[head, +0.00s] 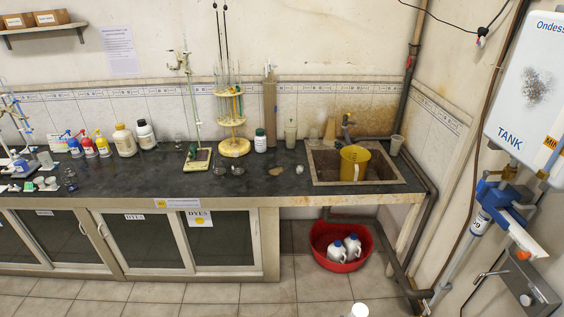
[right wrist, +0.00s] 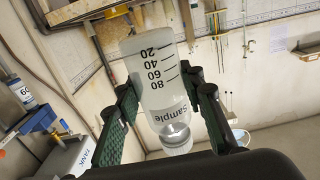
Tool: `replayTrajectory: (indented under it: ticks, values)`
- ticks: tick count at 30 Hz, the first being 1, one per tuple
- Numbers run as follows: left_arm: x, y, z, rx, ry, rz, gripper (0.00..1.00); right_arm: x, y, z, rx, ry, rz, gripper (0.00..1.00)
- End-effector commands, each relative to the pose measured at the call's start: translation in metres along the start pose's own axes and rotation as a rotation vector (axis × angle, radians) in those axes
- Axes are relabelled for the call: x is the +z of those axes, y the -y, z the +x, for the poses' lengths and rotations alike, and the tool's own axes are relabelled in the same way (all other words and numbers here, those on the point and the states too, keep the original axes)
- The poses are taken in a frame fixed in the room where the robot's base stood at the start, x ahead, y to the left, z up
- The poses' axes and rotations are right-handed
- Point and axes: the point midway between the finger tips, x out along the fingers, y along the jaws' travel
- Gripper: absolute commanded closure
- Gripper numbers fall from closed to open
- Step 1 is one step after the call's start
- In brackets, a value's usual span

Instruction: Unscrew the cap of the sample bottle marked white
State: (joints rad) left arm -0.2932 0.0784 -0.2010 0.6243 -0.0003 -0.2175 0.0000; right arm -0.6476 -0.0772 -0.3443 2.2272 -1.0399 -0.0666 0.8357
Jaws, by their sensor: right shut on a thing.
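My right gripper (right wrist: 160,90) is shut on a clear sample bottle (right wrist: 154,58) in the right wrist view, with one dark green finger on each side of its body. The bottle bears the word "Sample" and black graduation marks from 20 to 80, and appears upside down in this picture. Its whitish cap (right wrist: 178,140) is on the neck, at the lower end in the picture and clear of the fingers. A small white round thing (head: 358,310) shows at the bottom edge of the head view; I cannot tell whether it is this cap. My left gripper is in neither view.
The dark bench (head: 300,183) holds a burette stand (head: 195,160), a yellow pipette rack (head: 232,145), several bottles and a yellow jug (head: 354,163) in the sink (head: 325,166). A red basin (head: 341,263) with white jugs stands below. A water heater (head: 530,90) hangs at right.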

Motion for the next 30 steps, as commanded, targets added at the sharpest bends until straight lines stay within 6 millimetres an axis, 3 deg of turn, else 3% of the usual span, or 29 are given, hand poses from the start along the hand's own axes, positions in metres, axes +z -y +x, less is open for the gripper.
replayTrajectory:
  ticks: [1, 7, 11, 14, 22, 30]
  values:
    - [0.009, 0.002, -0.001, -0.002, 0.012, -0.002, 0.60, 0.000, 0.000, 0.000, -0.001, 0.000, 0.000, 0.98]
    - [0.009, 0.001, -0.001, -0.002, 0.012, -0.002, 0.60, 0.000, 0.001, 0.001, -0.001, 0.000, -0.003, 0.98]
    - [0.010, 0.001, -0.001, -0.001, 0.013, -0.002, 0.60, 0.005, 0.006, 0.015, -0.006, 0.004, -0.044, 0.98]
    - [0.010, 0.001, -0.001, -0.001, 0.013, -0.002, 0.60, 0.012, 0.014, 0.038, -0.014, 0.013, -0.124, 0.98]
    - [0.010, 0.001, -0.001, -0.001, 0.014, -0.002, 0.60, 0.030, 0.053, 0.130, -0.054, 0.055, -0.496, 0.98]
    - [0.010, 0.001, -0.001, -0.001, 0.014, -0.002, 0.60, 0.028, 0.097, 0.216, -0.106, 0.077, -0.871, 0.98]
